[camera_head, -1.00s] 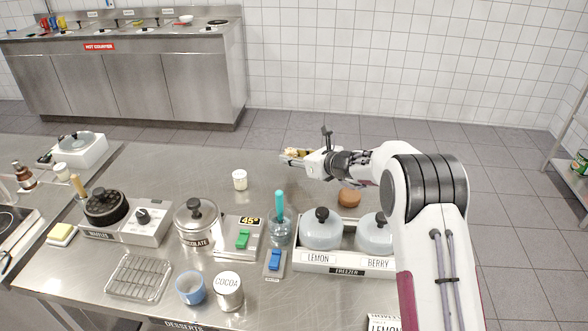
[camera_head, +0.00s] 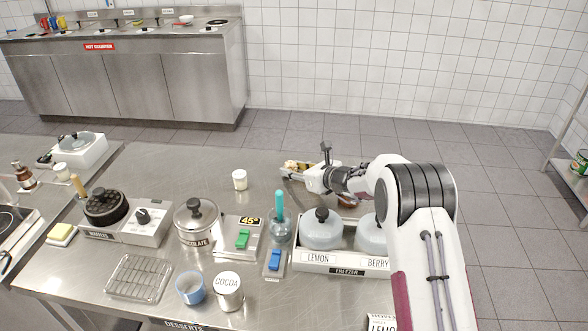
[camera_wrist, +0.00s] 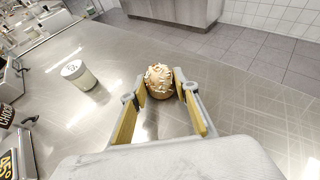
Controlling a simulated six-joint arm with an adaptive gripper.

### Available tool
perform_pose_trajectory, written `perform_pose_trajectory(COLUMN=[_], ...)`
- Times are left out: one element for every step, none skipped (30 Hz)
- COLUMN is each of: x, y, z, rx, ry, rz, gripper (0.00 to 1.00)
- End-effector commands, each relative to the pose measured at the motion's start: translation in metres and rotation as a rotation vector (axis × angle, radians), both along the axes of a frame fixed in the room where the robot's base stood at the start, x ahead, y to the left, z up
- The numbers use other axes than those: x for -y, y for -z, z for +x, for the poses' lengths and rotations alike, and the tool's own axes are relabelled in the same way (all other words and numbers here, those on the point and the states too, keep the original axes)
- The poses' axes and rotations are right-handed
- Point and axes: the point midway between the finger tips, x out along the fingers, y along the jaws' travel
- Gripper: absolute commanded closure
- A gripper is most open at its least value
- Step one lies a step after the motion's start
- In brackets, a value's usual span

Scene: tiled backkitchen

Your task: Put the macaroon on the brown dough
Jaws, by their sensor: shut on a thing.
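The macaroon (camera_wrist: 160,80) is a golden-brown lump with pale flakes, between the fingertips of my gripper (camera_wrist: 161,97) in the wrist view. My gripper is shut on it. In the head view, the pale macaroon (camera_head: 297,165) shows at the end of my gripper (camera_head: 292,173), over the far part of the steel counter. The brown dough (camera_head: 347,201) is a round brown piece behind the freezer box, to the right of my gripper and partly hidden by my arm. The dough does not show in the wrist view.
The freezer box (camera_head: 330,260) with LEMON and BERRY lidded tubs stands in front of the dough. A beaker with a teal-handled tool (camera_head: 280,204) is to its left. A small white jar (camera_head: 240,180) stands left of my gripper. The counter between jar and gripper is clear.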

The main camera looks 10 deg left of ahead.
Motion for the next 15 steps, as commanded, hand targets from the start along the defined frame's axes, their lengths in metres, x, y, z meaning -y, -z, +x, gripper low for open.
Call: perform_pose_trajectory(x=[-0.0001,-0.0001,0.0000,-0.0001,-0.0001,-0.0001,-0.0001,-0.0001,-0.0001,-0.0001,-0.0001,0.0000,-0.0001,0.0000,0.0000], y=[0.0011,0.0017,0.0011,0.0011,0.0011,0.0011,0.0011,0.0011,0.0011,0.0011,0.0011,0.0010,0.0011,0.0012,0.0016], z=[0.0001,0.0000,0.0001,0.0001,0.0001,0.0001,0.0001,0.0001,0.0001,0.0001,0.0001,0.0000,0.0001,0.0000,0.0000], rx=[0.000,0.000,0.001,0.000,0.000,0.000,0.000,0.000,0.000,0.000,0.000,0.000,0.000,0.000,0.000], ry=[0.000,0.000,0.000,0.000,0.000,0.000,0.000,0.000,0.000,0.000,0.000,0.000,0.000,0.000,0.000], rz=[0.000,0.000,0.001,0.000,0.000,0.000,0.000,0.000,0.000,0.000,0.000,0.000,0.000,0.000,0.000], gripper=[0.85,0.85,0.60,0.54,0.54,0.54,0.54,0.54,0.54,0.54,0.54,0.54,0.54,0.54,0.54])
